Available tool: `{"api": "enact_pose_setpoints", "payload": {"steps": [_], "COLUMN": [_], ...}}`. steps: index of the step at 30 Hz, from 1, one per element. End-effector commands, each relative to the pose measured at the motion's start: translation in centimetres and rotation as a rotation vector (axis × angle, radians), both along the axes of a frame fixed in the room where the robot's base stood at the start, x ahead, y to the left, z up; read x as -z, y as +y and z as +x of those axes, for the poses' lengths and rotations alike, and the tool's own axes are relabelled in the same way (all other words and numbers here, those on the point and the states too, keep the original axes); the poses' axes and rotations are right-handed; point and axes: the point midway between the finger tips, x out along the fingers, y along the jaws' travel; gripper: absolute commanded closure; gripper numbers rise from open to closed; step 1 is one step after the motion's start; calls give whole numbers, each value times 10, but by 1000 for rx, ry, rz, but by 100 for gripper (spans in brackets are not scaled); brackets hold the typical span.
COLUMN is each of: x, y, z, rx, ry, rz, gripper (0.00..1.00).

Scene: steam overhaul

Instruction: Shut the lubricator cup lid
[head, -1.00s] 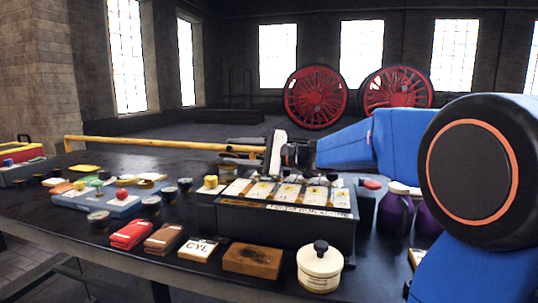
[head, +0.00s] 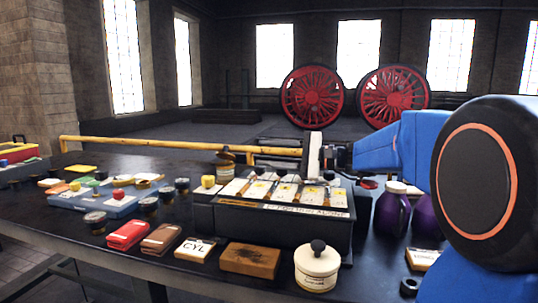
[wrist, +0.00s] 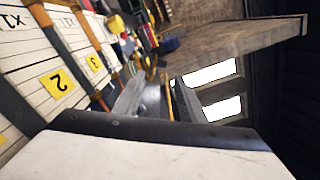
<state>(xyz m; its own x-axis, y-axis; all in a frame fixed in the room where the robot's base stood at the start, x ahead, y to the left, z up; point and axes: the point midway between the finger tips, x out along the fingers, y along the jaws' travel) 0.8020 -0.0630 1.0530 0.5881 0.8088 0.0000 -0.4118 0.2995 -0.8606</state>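The lubricator cup (head: 227,169) is a small brass-coloured cup behind the left end of the dark box. Its dark lid (head: 225,154) stands raised and tilted above the rim, so the cup looks open. My gripper (head: 256,157) is to the right of the cup, with its dark fingers pointing left towards it. The fingertips look apart from the cup and lid. In the wrist view the two grey fingers (wrist: 156,98) show a gap between them, with nothing clearly held. The cup is hard to make out in the wrist view.
A dark box (head: 275,225) with numbered white cards stands just in front of my gripper. A yellow rail (head: 170,144) runs behind the bench. A white lidded pot (head: 317,270), a brown block (head: 250,260) and purple jugs (head: 391,212) stand nearby. Several small jars lie left of the box.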

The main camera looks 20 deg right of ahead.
Motion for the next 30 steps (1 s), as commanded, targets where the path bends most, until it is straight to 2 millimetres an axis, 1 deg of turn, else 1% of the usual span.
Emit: {"api": "enact_pose_setpoints", "payload": {"steps": [6, 7, 9, 14, 20, 24, 27, 29, 30], "x": [0, 0, -1, -10, -37, -58, -77, -88, -96], "y": [0, 0, 1, 10, 33, 46, 52, 53, 53], "z": [0, 0, 0, 3, 7, 10, 12, 13, 14], "rx": [0, 0, -4, -51, -194, -309, -387, -428, -452], "ry": [0, 0, -2, -24, -93, -154, -202, -228, -245], "rz": [0, 0, -6, -72, -295, -505, -676, -782, -854], "gripper": [63, 67, 67, 67, 67, 67, 67, 67, 67]}}
